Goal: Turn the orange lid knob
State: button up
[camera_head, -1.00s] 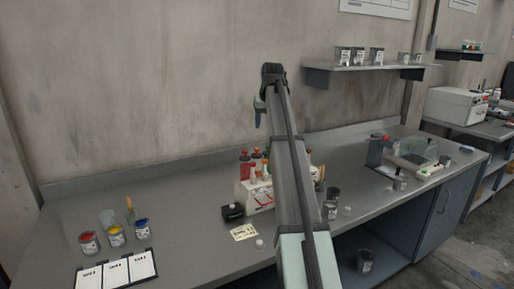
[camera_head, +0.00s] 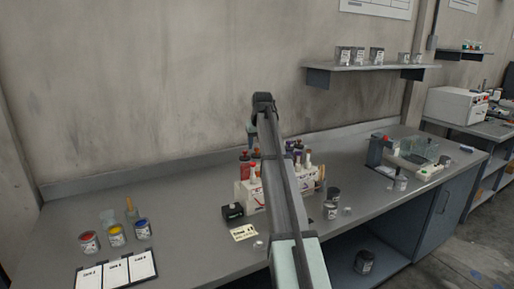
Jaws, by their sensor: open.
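I cannot make out an orange lid knob for certain. A white rack (camera_head: 252,196) on the bench holds several bottles with red, orange and dark caps, and my arm crosses in front of its middle. A red knob-like top (camera_head: 385,138) shows by the grey device (camera_head: 375,150) at the right of the bench; its exact form is too small to tell. My gripper (camera_head: 252,138) shows only as a small teal part below the arm's raised end, above and behind the rack in the picture. It is open, and I see nothing held in it.
Open paint cans (camera_head: 116,236) in red, yellow and blue stand at the left, near white cards (camera_head: 116,271). A black box (camera_head: 232,211) sits before the rack. A dark can (camera_head: 331,210) stands right of my arm. A wall shelf (camera_head: 370,68) holds several cans.

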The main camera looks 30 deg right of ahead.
jog(key=shift+x, duration=1)
grip_shut()
